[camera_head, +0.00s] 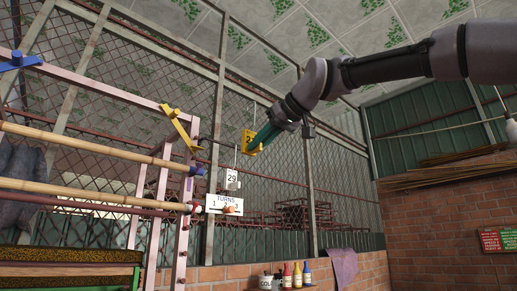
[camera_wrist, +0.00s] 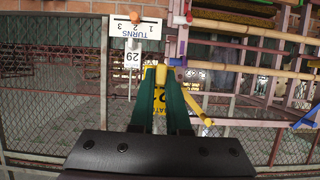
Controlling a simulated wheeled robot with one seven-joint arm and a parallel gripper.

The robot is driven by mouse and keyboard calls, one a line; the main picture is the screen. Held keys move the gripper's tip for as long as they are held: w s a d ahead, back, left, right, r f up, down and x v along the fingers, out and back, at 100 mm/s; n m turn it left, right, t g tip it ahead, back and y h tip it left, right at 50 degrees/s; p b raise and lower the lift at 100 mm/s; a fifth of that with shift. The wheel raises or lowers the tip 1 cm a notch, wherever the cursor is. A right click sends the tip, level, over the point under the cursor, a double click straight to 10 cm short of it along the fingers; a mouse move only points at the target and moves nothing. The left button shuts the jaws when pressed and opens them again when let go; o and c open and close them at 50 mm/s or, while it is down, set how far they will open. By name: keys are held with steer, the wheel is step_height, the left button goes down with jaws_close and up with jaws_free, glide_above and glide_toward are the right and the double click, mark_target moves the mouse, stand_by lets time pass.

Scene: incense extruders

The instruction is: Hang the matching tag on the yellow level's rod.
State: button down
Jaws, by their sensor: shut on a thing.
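My gripper (camera_head: 257,146) has green fingers, which also show in the wrist view (camera_wrist: 161,92), and is shut on a yellow tag (camera_head: 248,139). The tag also shows between the fingers in the wrist view (camera_wrist: 160,108); its number is partly covered. A yellow lever (camera_head: 178,127) sits tilted on the pink frame, left of my gripper, and shows in the wrist view (camera_wrist: 196,107). A thin dark rod (camera_head: 217,142) runs from near the lever toward the tag. I cannot tell whether the tag touches it. A white tag numbered 29 (camera_head: 231,178) hangs lower down.
A white TURNS sign (camera_head: 223,204) with an orange marker stands below the 29 tag. Bamboo poles (camera_head: 90,145) cross the pink frame (camera_head: 85,86) at left. A blue lever (camera_head: 18,61) is at far left. Mesh fencing stands behind. Bottles (camera_head: 297,275) stand on the low brick wall.

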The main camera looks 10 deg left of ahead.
steer(key=shift+s+d+r, duration=0.15)
steer(key=shift+s+d, duration=0.15)
steer(key=shift+d, duration=0.1)
steer(key=s+d, duration=0.5)
steer(key=d, duration=0.1)
stand_by(0.4)
stand_by(0.5)
